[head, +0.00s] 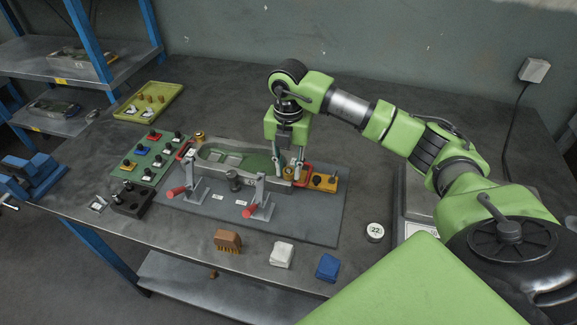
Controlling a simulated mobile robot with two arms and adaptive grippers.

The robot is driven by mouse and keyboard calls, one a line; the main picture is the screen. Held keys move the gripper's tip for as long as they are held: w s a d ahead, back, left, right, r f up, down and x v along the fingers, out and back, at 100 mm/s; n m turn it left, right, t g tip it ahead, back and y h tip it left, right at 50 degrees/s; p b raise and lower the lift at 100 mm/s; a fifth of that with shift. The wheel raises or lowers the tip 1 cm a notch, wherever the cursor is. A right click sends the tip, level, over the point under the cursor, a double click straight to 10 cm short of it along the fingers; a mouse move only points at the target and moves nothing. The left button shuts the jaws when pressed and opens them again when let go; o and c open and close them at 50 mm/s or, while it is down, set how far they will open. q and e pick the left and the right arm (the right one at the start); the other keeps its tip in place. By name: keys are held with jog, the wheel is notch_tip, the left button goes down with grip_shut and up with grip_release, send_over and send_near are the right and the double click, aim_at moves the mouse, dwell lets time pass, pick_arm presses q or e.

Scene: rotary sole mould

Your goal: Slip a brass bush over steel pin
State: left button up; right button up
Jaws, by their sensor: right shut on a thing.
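My right gripper (289,165) reaches down at the right end of the grey mould (225,160) with the green sole-shaped cavity. It is shut on a small brass bush (288,173), which shows between its fingertips. The steel pin under it is hidden by the fingers and bush, so I cannot tell whether the bush is around it. Another brass bush (199,136) sits at the mould's far left corner. More small brass pieces (150,98) stand in the yellow-green tray (176,92) at the back left. My left gripper is not in view.
Two red-handled toggle clamps (176,190) (250,211) stand along the mould's near side. A yellow block (324,182) with dark knobs is right of the gripper. A brush (228,240), white cloth (282,254) and blue cloth (327,267) lie in front.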

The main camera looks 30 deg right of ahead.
jog(key=shift+f, duration=0.1)
dwell(0.3)
jog(key=o, duration=1.2)
jog(key=shift+c, duration=0.2)
jog(key=o, duration=0.5)
jog(key=shift+r+p, duration=2.75)
jog(key=shift+r, duration=1.3)
